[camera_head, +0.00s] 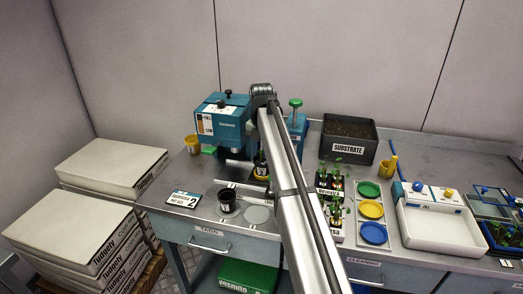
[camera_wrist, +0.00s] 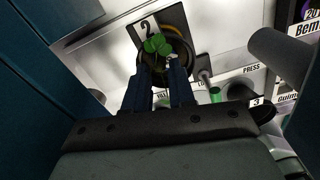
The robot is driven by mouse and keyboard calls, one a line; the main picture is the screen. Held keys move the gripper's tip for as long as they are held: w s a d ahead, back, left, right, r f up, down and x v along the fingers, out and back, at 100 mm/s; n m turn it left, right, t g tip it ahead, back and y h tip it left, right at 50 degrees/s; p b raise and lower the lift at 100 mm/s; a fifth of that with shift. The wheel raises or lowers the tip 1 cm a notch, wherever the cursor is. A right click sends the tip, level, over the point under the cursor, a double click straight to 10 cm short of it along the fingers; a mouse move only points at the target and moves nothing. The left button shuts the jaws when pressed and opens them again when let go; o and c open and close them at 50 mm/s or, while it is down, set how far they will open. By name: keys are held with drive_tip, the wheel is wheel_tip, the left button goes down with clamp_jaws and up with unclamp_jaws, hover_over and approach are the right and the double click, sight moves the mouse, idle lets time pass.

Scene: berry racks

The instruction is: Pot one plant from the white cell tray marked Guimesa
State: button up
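A plant with green leaves (camera_wrist: 157,44) stands at the spot marked 2 in the wrist view, in a dark round pot or opening with a yellowish edge. My gripper (camera_wrist: 165,72) has its two dark fingers apart, one on each side below the leaves. Whether they press on the plant's plug is hidden. In the head view the plant (camera_head: 260,158) shows beside my arm, which hides my gripper. The white cell tray ending in "sa" (camera_head: 335,233) holds several seedlings, partly behind my arm. Its label reads Guimesa in the wrist view (camera_wrist: 288,98). A black pot (camera_head: 227,201) stands on the bench.
A blue machine (camera_head: 222,122) stands at the back left. A black substrate bin (camera_head: 348,149) is behind the trays. Green, yellow and blue discs (camera_head: 371,210) lie right of the trays, beside a white basin (camera_head: 440,232).

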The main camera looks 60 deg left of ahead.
drive_tip(key=shift+r, duration=0.3)
drive_tip(key=shift+r, duration=1.7)
drive_tip(key=o, duration=0.6)
drive_tip(key=shift+c, duration=0.2)
drive_tip(key=shift+r, duration=0.1)
wheel_tip(320, 180, up, 6)
drive_tip(key=shift+f, duration=0.1)
idle(0.6)
